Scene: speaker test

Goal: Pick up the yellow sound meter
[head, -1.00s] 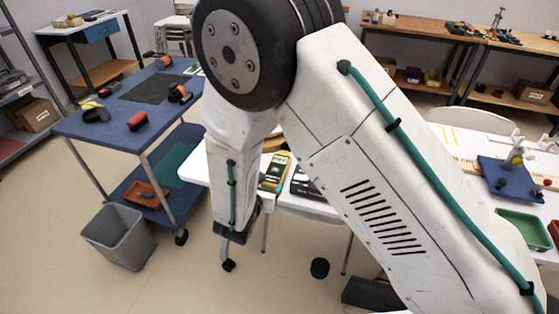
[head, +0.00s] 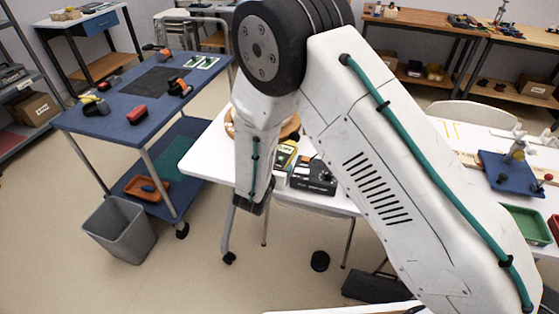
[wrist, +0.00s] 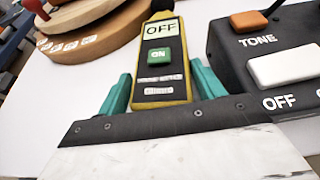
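The yellow sound meter (wrist: 163,62) lies on the white table (wrist: 90,85), face up, in the wrist view. It has a display reading OFF and a green ON button (wrist: 159,56). In the head view the meter (head: 285,155) shows partly, just right of my forearm. My gripper (wrist: 160,70) is open, its teal fingers on either side of the meter's near end. In the head view my fingers are hidden by my arm.
A black box labelled TONE (wrist: 265,65) stands close to the right of my gripper. Round wooden discs (wrist: 95,30) lie to the left. A blue cart (head: 105,120) with tools and a grey bin (head: 120,230) stand at left.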

